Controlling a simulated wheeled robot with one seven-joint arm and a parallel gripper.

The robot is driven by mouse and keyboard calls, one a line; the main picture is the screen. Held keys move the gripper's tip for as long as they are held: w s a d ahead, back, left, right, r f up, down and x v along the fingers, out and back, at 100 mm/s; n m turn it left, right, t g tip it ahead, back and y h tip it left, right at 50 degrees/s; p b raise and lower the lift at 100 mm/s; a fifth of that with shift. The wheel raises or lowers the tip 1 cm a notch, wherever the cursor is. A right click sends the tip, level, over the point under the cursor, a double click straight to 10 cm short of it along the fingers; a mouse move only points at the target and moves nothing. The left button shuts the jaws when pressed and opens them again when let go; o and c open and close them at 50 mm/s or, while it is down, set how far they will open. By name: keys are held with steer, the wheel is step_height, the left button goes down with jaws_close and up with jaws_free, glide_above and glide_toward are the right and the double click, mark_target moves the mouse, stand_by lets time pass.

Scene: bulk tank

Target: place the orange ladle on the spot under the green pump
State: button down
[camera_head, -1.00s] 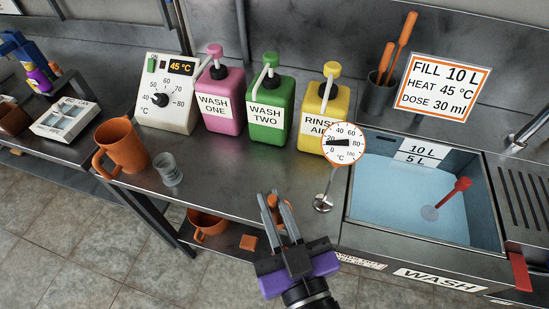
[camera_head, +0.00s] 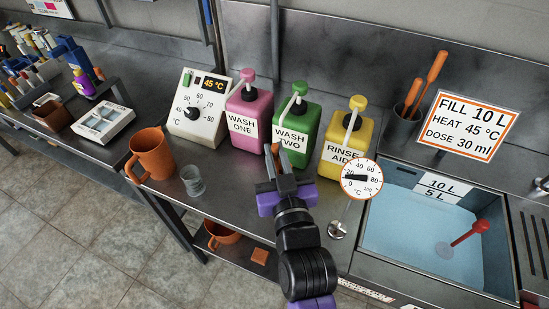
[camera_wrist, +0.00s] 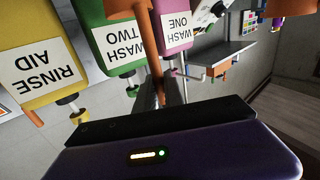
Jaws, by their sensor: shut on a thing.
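The green pump bottle (camera_head: 296,125), labelled WASH TWO, stands between the pink and yellow bottles on the steel counter; it also shows upside down in the wrist view (camera_wrist: 118,42). My gripper (camera_head: 281,160) is in front of it, its fingers pointing at the bottle's lower front. It is shut on a small orange piece, which I take to be the orange ladle (camera_head: 275,148). In the wrist view the ladle (camera_wrist: 157,80) shows as a narrow orange strip between the fingers. Most of the ladle, and the spot under the green pump, are hidden by my gripper.
The pink bottle (camera_head: 249,110) and yellow bottle (camera_head: 347,142) stand close on either side. A round thermometer (camera_head: 361,178) on a stand is to the right, beside the water basin (camera_head: 425,225). An orange jug (camera_head: 151,155) and a clear cup (camera_head: 193,181) stand left.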

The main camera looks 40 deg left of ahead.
steer(key=shift+w+a+f, duration=0.15)
steer(key=shift+a+f, duration=0.05)
steer(key=shift+f, duration=0.65)
steer(key=shift+w+a+f, duration=0.1)
steer(key=shift+a+f, duration=0.05)
steer(key=shift+f, duration=0.8)
steer(key=c, duration=1.5)
jaws_free()
steer(key=shift+o, duration=0.2)
steer(key=b+v, duration=0.3)
steer(key=v, duration=0.9)
steer(key=shift+d, duration=0.15)
